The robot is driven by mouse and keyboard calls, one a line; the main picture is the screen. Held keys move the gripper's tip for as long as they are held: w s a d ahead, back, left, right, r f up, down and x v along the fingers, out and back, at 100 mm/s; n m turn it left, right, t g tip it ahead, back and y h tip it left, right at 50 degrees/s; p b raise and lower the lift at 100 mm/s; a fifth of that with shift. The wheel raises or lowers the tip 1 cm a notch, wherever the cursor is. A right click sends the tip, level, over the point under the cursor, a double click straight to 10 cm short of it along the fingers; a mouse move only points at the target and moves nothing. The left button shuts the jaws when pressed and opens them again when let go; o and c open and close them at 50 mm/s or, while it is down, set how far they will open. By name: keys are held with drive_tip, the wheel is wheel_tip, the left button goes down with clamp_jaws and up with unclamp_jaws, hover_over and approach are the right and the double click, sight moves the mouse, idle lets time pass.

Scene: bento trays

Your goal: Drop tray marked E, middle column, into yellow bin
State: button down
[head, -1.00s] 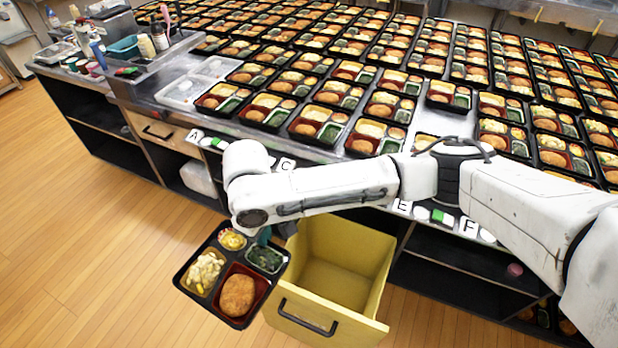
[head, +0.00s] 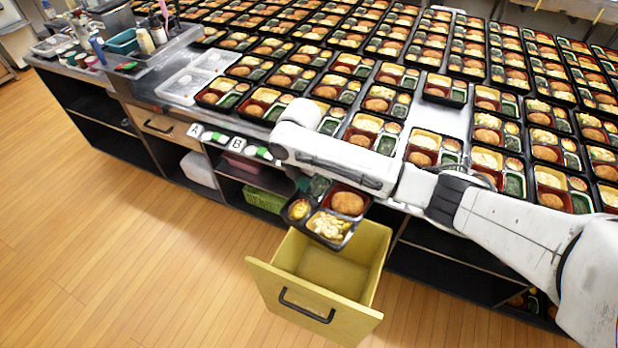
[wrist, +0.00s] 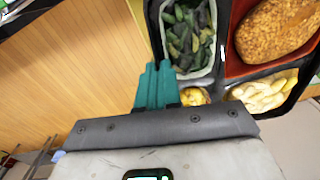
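A black bento tray (head: 349,239) with a croquette, pale noodles or pasta, a yellow side and greens hangs tilted in the air below my arm. In the head view it overlaps the back edge of the open yellow bin (head: 310,318); its exact height above the bin cannot be told. The bin's visible inside is empty. In the wrist view my gripper's teal fingers (wrist: 157,84) are close together at the tray's edge (wrist: 157,30), beside the greens, and appear shut on it.
The counter holds many rows of similar trays (head: 376,104), with a bare gap (head: 440,119) among them. Letter cards A and B (head: 236,144) show on its front edge; my arm covers others. Open shelves with a green basket (head: 264,199) lie below. The wooden floor (head: 120,260) at left is clear.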

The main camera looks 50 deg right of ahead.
drive_tip(key=shift+s+d+f+n, duration=0.15)
drive_tip(key=shift+d+n, duration=0.2)
drive_tip(key=shift+d, duration=0.05)
drive_tip(key=shift+s+d+f+n, duration=0.1)
drive_tip(key=shift+s+d+n, duration=0.05)
drive_tip(key=shift+d+n, duration=0.2)
drive_tip(key=shift+d+f+n, duration=0.15)
drive_tip(key=shift+f+n, duration=0.05)
drive_tip(key=shift+n, duration=0.1)
wheel_tip(320, 180, down, 8)
drive_tip(key=b, duration=0.6)
drive_tip(key=shift+r, duration=0.1)
drive_tip(key=c, duration=1.2)
unclamp_jaws()
drive_tip(key=shift+c, duration=0.2)
wheel_tip(320, 180, up, 11)
drive_tip(key=shift+f+b, duration=0.1)
drive_tip(key=shift+b, duration=0.6)
